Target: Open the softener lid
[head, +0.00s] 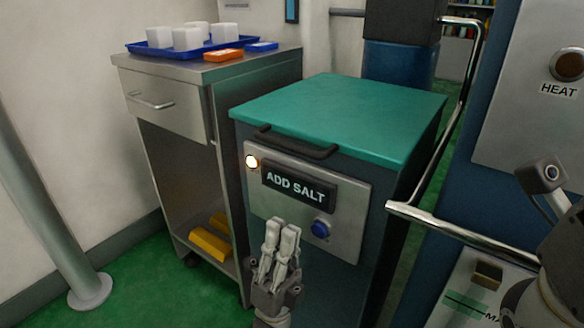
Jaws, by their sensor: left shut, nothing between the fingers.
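The softener (352,195) is a dark cabinet with an "ADD SALT" panel on its front. Its teal lid (345,112) lies flat and closed on top. A black bar handle (294,143) runs along the lid's front edge. My left gripper (282,228) is shut and empty, fingers pointing up, in front of the panel and below the handle, apart from the handle. It hides part of the panel's lower left. My right arm shows at the right edge, but its gripper's fingers cannot be seen.
A lit lamp (251,162) and a blue button (321,228) are on the panel. A steel cart (180,110) stands left with a blue tray (138,47) of white blocks. A chrome rail (460,232) juts out at right, near the lid's right side.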

